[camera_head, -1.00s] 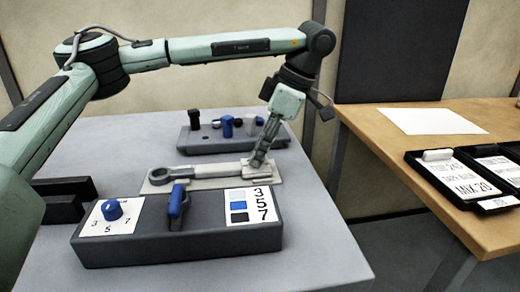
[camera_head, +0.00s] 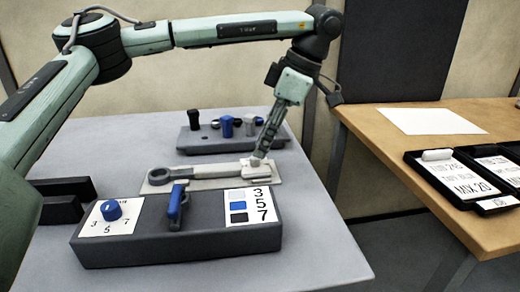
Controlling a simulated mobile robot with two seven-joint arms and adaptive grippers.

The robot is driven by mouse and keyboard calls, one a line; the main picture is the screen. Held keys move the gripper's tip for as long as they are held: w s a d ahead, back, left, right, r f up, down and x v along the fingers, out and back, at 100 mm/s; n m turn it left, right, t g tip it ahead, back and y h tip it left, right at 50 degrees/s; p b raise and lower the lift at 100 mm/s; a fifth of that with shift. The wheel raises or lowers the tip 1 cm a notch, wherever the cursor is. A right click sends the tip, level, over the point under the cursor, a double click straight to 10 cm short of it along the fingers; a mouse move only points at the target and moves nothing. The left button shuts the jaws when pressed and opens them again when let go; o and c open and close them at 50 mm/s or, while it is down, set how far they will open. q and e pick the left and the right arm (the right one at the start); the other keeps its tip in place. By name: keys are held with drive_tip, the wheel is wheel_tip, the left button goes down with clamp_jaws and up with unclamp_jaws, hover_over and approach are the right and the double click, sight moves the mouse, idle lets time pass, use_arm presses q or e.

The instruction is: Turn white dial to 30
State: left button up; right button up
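My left gripper (camera_head: 260,153) points down at the right end of a pale grey plate (camera_head: 222,181) on the grey table. Its fingers overlap in this view, so I cannot tell whether they are open or shut. Its tips are over or at a small pale piece on that plate; contact is unclear. A grey wrench-like bar (camera_head: 195,170) with a ring at its left end lies along the plate. I cannot make out a white dial marked 30. A blue knob (camera_head: 110,210) sits on a white card marked 3, 5, 7. My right gripper is not in view.
A dark grey box (camera_head: 160,246) at the front carries the knob, a blue-handled lever (camera_head: 175,203) and a colour card (camera_head: 250,207). Behind the plate stands another grey box (camera_head: 203,145) with several knobs. A wooden table (camera_head: 395,155) at right holds paper and black trays.

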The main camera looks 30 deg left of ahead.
use_arm(q)
drive_tip(key=v, duration=0.9)
drive_tip(key=shift+d, duration=0.1)
